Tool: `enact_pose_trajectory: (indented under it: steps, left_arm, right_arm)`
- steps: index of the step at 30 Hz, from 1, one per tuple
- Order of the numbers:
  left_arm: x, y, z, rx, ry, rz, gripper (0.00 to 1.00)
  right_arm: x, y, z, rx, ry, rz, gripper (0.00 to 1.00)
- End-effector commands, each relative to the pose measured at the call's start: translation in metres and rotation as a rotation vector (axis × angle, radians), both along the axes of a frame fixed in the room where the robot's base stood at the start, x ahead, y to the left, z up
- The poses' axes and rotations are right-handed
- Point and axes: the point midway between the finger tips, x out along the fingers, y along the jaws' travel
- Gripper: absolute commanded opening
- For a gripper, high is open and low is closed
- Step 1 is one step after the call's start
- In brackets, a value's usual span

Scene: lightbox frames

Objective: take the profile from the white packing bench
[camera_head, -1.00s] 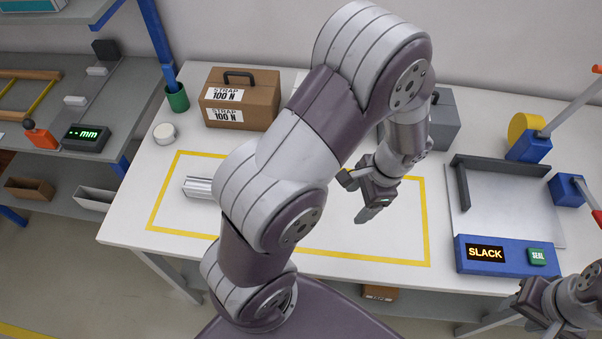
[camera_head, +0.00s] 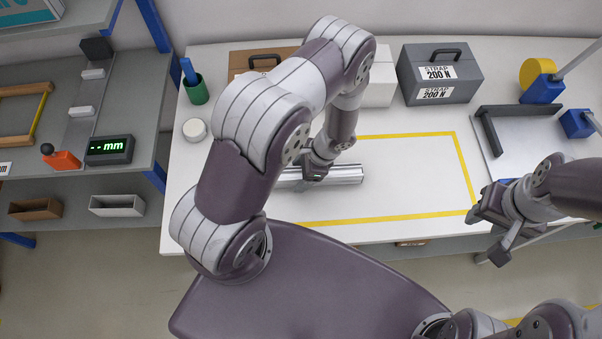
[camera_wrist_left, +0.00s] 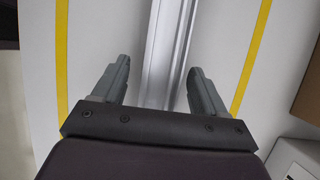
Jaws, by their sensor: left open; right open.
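The profile (camera_head: 340,174) is a silvery aluminium bar lying on the white packing bench (camera_head: 400,195), inside the yellow taped outline. My left arm hides its left part in the head view. My left gripper (camera_head: 317,172) is over the bar. In the left wrist view the open left fingers (camera_wrist_left: 155,80) stand on either side of the profile (camera_wrist_left: 168,45), with gaps between them and it. My right gripper (camera_head: 488,210) is open and empty near the bench's front right, apart from the profile.
A brown strap box (camera_head: 240,62), a white box (camera_head: 380,85) and a grey strap box (camera_head: 440,75) stand at the back. A green cup (camera_head: 196,92) and a white roll (camera_head: 195,130) are at left. A sealing tray (camera_head: 525,145) is at right.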

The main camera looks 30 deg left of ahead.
Motion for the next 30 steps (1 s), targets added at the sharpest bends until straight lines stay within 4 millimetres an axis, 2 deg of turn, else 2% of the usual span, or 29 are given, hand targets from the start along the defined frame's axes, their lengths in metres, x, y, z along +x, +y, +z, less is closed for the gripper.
enact_pose_trajectory:
  steps: [2,3,9,20,26,30]
  left_arm:
    - [0.0,0.0,0.0,0.0,0.0,0.0,0.72]
    - [0.0,0.0,0.0,0.0,0.0,0.0,0.69]
    - [0.0,0.0,0.0,0.0,0.0,0.0,0.05]
    - [0.001,0.0,0.007,0.001,-0.002,-0.001,0.05]
    - [0.002,0.0,0.041,0.001,-0.005,0.0,0.05]
    - [0.03,-0.016,0.057,0.001,-0.007,-0.001,0.05]
  right_arm:
    - [0.0,0.0,0.0,0.0,0.0,0.0,0.43]
    - [0.0,0.0,0.0,0.0,0.0,0.0,0.43]
    - [0.0,0.0,0.0,0.0,0.0,0.0,0.43]
    - [0.0,0.0,-0.003,0.0,0.0,0.0,0.43]
    - [0.0,0.0,-0.012,0.0,0.0,0.0,0.43]
    - [0.0,0.0,-0.02,0.0,0.0,0.0,0.43]
